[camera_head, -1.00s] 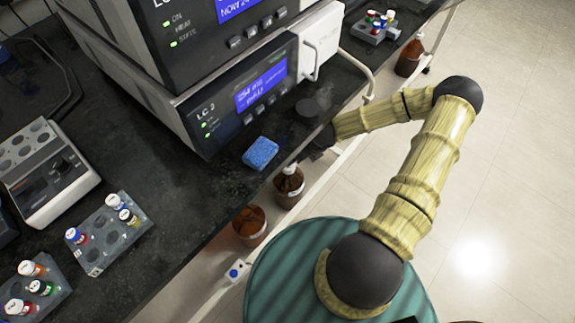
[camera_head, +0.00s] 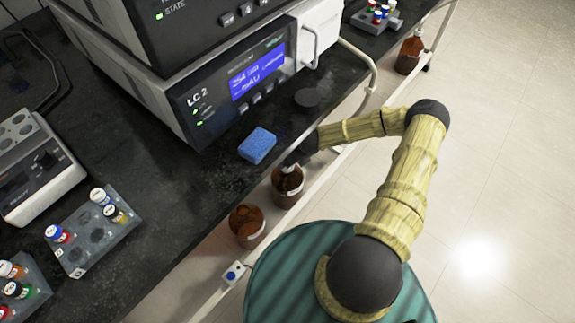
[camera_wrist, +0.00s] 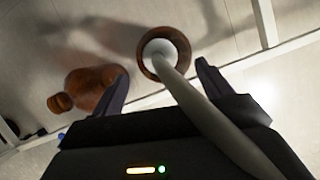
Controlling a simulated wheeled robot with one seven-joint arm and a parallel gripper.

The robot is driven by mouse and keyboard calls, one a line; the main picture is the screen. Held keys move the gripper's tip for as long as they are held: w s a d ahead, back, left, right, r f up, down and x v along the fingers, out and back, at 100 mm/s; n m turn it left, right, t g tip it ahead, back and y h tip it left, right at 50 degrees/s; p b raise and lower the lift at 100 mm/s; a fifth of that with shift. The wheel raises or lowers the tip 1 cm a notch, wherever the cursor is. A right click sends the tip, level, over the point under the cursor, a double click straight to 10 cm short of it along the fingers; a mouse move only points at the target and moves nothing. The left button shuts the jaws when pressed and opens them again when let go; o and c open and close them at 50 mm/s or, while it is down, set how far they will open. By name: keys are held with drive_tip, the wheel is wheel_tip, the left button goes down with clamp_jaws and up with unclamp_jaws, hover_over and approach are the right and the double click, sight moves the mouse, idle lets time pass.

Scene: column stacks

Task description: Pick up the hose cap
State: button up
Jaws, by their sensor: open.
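The hose cap (camera_wrist: 158,50) is a pale round cap on a brown bottle (camera_wrist: 142,70), seen from above in the wrist view. A pale hose (camera_wrist: 200,110) runs from it toward the camera and across my gripper. My gripper (camera_wrist: 163,70) is open, one finger on each side of the hose, with the cap just beyond the fingertips. I cannot tell whether the fingers touch it. In the head view my gripper (camera_head: 291,160) is over the bottle (camera_head: 287,190) beside the bench edge, and hides the cap.
A second brown bottle (camera_head: 246,224) stands close by, left of the first. The black bench (camera_head: 180,190) holds a blue sponge (camera_head: 257,145), an LC 2 instrument (camera_head: 210,110) and vial racks (camera_head: 98,238). A white rail (camera_head: 325,175) runs along the bench front.

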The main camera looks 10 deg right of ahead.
drive_tip(key=shift+f, duration=0.1)
drive_tip(key=b+x, duration=0.2)
drive_tip(key=x, duration=0.2)
drive_tip(key=shift+f, duration=0.35)
drive_tip(key=shift+w+a+f, duration=0.1)
drive_tip(key=shift+w+f, duration=0.25)
drive_tip(key=shift+f, duration=0.1)
drive_tip(key=shift+a+r, duration=0.1)
drive_tip(key=shift+a, duration=0.05)
drive_tip(key=shift+s, duration=0.1)
drive_tip(key=c, duration=1.1)
